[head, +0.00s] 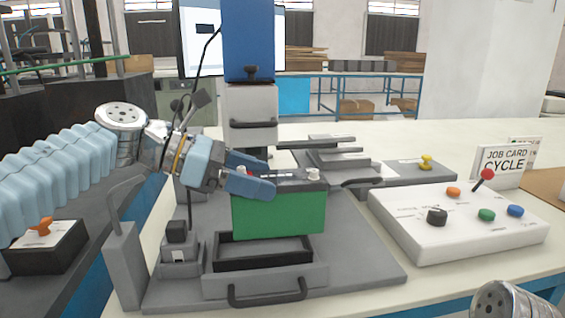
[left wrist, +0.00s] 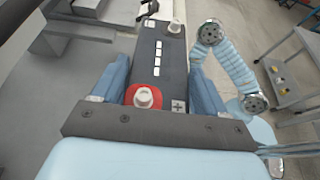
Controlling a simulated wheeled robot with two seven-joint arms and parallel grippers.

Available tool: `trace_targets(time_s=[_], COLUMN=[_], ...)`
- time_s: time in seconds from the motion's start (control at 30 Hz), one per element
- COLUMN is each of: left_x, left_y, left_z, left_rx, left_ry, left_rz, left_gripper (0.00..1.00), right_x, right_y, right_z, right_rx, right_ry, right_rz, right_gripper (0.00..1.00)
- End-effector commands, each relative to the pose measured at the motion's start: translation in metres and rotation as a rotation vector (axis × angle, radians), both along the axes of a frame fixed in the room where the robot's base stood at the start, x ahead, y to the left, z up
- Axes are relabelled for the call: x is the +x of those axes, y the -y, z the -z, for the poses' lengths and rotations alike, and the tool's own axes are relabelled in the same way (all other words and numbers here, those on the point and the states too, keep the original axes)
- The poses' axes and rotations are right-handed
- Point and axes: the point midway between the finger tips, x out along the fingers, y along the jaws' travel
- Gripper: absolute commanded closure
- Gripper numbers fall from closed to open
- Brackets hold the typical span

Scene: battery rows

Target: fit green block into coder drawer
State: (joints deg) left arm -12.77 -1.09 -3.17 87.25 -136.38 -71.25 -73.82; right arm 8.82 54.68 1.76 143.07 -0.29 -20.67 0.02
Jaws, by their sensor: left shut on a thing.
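The green block (head: 280,214) is a battery with a dark top and two terminals. My left gripper (head: 262,180) is shut on it, with a blue finger along each side of its top. The block is upright, above and slightly behind the open drawer (head: 262,262), a shallow black-lined tray with a dark front handle. In the left wrist view the block's dark top (left wrist: 160,62) lies between the fingers, with a red ring around the near terminal and a plus mark beside it. The drawer's inside looks empty where visible. My right gripper is not in view.
The drawer belongs to a grey coder machine with a blue upper column (head: 248,40). A white control box (head: 455,218) with coloured knobs and a red-tipped lever stands right, before a job card sign (head: 503,162). A small black box with an orange switch (head: 42,245) is at left.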

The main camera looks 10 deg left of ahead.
Motion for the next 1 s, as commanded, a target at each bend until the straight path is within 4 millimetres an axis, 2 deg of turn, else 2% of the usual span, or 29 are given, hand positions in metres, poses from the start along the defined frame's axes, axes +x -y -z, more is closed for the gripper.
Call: trace_targets(time_s=[0.27,0.4,0.6,0.87,0.9,1.0], left_x=[0.004,0.008,0.007,0.007,0.008,0.008], left_y=[-0.014,-0.028,-0.027,-0.027,-0.027,-0.027], left_z=[0.015,0.032,0.058,0.062,0.064,0.064], left_rx=[-0.004,-0.006,-0.004,-0.005,-0.001,-0.001], left_ry=[0.004,0.002,0.004,0.005,0.001,0.001], left_rz=[0.000,-0.003,0.000,0.000,0.000,0.000], left_gripper=[1.00,1.00,1.00,1.00,0.24,0.08], right_x=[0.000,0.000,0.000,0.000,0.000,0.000], right_y=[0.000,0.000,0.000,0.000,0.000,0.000], right_z=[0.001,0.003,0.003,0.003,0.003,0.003], right_rx=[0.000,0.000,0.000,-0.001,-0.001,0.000], right_ry=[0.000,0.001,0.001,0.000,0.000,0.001], right_rz=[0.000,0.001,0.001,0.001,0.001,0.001], right_gripper=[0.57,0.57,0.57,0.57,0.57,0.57])
